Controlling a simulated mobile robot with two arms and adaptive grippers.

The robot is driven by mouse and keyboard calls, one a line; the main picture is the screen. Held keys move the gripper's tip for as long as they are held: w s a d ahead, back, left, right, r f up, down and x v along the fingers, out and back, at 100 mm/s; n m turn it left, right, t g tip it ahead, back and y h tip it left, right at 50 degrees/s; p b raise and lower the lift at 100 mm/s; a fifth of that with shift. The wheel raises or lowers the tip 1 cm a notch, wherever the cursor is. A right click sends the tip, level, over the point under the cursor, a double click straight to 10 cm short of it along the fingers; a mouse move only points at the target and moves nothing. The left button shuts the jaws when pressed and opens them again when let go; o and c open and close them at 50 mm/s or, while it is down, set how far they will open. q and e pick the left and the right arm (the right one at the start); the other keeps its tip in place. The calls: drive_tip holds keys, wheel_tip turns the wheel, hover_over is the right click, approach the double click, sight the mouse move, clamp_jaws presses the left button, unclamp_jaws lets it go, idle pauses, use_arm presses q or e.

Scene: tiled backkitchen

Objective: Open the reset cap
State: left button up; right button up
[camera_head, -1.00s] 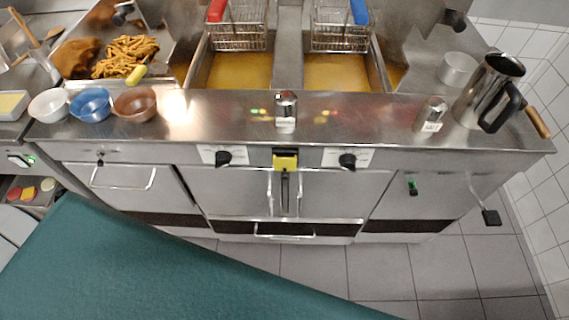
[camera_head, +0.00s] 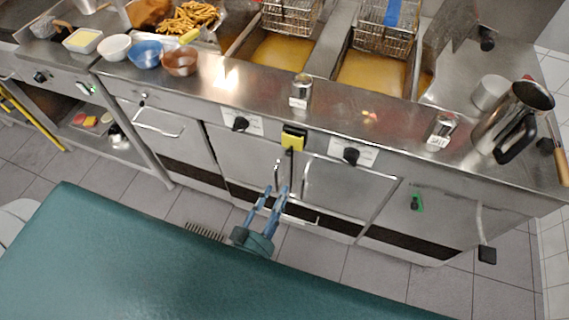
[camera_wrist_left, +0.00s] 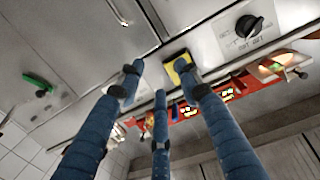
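The yellow cap (camera_head: 293,137), which I take to be the reset cap, sits on the fryer front between two black knobs, just under the counter edge. It looks closed in the head view. In the left wrist view the yellow cap (camera_wrist_left: 176,70) is partly hidden behind a fingertip. My left gripper (camera_head: 277,189) has blue fingers and is in front of the cabinet doors, below the cap. In the left wrist view the fingers of the left gripper (camera_wrist_left: 160,70) are spread, with nothing between them. I cannot tell whether a fingertip touches the cap. My right gripper is not in view.
Black knobs flank the cap on the left (camera_head: 240,124) and right (camera_head: 351,156). A door handle (camera_head: 305,178) stands out near my fingers. The counter holds bowls (camera_head: 146,54), shakers (camera_head: 301,91) and a metal jug (camera_head: 510,118). A green handle (camera_head: 417,201) is at right.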

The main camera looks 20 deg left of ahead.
use_arm(q)
wheel_tip(320, 180, up, 4)
drive_tip(key=p, duration=0.2)
approach(291, 145)
drive_tip(key=w+f, duration=0.1)
drive_tip(key=w, duration=0.5)
drive_tip(key=shift+d+f+n+t+y, duration=0.3)
drive_tip(key=shift+d+f+t, duration=0.05)
drive_tip(key=shift+f+t, duration=0.05)
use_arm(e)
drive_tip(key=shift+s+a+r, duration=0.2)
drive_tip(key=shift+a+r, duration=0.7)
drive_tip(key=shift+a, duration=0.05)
